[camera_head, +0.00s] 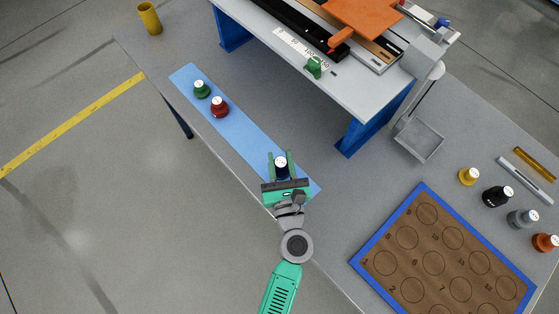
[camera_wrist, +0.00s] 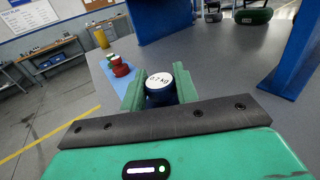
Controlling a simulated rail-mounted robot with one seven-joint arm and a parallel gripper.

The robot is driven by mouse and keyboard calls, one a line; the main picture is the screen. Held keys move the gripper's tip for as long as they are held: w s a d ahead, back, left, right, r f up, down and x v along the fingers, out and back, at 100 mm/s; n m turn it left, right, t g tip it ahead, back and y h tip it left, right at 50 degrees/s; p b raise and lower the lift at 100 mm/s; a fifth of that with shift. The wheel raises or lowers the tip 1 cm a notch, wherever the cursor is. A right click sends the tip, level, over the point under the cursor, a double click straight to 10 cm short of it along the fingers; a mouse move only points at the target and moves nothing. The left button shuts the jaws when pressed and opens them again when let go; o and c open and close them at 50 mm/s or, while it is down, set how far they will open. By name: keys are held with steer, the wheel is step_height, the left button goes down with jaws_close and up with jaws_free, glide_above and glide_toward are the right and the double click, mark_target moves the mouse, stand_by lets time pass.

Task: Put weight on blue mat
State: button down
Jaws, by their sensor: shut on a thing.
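The blue mat (camera_head: 245,123) is a long light-blue strip along the near-left side of the grey table. My gripper (camera_head: 281,168) is over the mat's lower right end, shut on a dark blue weight (camera_head: 281,163) with a white top. In the wrist view the weight (camera_wrist: 160,88) stands upright between the green fingers, its label reading about 0.2 kg. Whether its base touches the mat is hidden. A green weight (camera_head: 202,89) and a red weight (camera_head: 219,106) stand on the mat's upper left part; the red weight (camera_wrist: 120,67) also shows in the wrist view.
A yellow cup (camera_head: 149,17) stands at the table's far left corner. A raised bench (camera_head: 300,62) on blue legs stands behind the mat. A brown board with a blue rim (camera_head: 362,250) lies at right, with yellow (camera_head: 468,176), black (camera_head: 497,196), grey and orange weights beyond it.

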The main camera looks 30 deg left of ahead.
mark_target(280, 164)
steer(key=shift+x, duration=0.75)
steer(key=shift+f+b, duration=1.2)
steer(key=shift+f, duration=0.75)
steer(key=shift+r, duration=0.15)
steer(key=c, duration=1.5)
jaws_free()
steer(key=shift+f, duration=0.25)
steer(key=o, duration=0.4)
steer(key=shift+o, duration=0.2)
